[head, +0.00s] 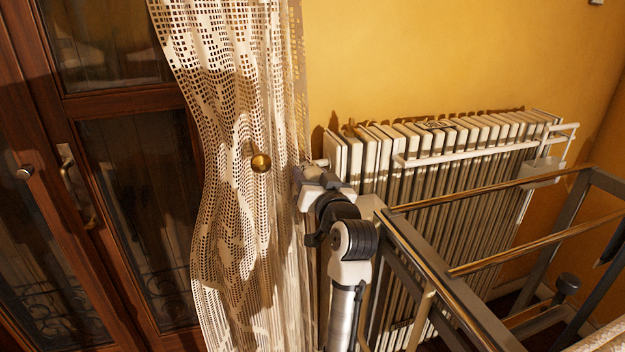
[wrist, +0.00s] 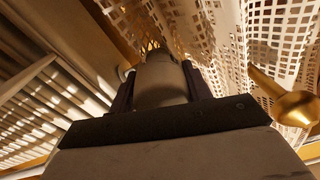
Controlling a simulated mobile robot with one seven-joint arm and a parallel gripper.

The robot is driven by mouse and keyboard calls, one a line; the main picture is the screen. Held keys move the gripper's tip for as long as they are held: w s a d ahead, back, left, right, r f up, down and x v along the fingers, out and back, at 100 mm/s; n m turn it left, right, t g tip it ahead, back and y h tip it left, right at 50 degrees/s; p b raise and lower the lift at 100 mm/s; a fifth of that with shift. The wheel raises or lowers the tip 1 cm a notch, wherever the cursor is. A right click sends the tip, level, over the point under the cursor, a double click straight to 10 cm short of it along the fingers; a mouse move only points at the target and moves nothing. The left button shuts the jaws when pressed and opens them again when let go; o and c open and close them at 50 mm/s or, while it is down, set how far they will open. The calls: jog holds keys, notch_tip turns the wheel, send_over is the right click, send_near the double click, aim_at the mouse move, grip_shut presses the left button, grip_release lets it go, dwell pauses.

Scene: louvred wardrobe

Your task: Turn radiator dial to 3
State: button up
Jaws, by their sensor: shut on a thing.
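The radiator dial (wrist: 162,82) is a pale, rounded knob at the left end of the radiator. In the wrist view it sits between the two dark fingers of my gripper (wrist: 158,78), which is shut on it. In the head view my gripper (head: 307,174) is at the radiator's upper left corner, beside the curtain, and hides most of the dial. I see no numbers or pointer mark, so its setting cannot be read. The white ribbed radiator (head: 400,142) stands against the yellow wall.
A wooden glazed door (head: 130,100) is farther left. A metal-and-wood frame (head: 480,268) stands close on the right, in front of the radiator. A white rail (head: 470,153) crosses the radiator.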

dwell(0.4)
jog(key=o, duration=1)
jog(key=shift+c, duration=0.2)
jog(key=b+v, duration=0.3)
jog(key=v, duration=1)
jog(key=shift+s, duration=0.35)
jog(key=shift+d, duration=0.15)
